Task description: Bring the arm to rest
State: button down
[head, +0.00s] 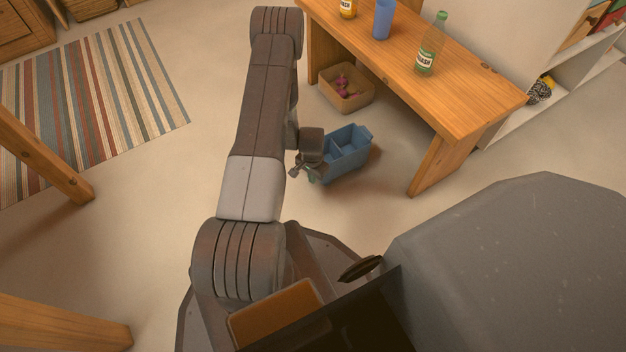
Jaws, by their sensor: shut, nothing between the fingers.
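My arm reaches up through the middle of the head view, folded over at its far end. My gripper (297,172) is small in the picture and hangs beside the arm, in front of the left end of a blue bin on the floor. Its fingers look closed, with nothing seen between them. From this angle I cannot tell how far above the floor it is, or whether it touches the bin.
The blue bin (352,150) stands near a wooden bench (465,95) bearing a green bottle (431,45), a blue cup (383,18) and a yellow-labelled bottle (347,8). A cardboard box (346,100) sits under it. A striped rug (95,100) lies left; wooden legs (45,155) stand nearer.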

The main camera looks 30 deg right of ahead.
notch_tip(320, 180, up, 7)
jog(key=p, duration=0.2)
dwell(0.3)
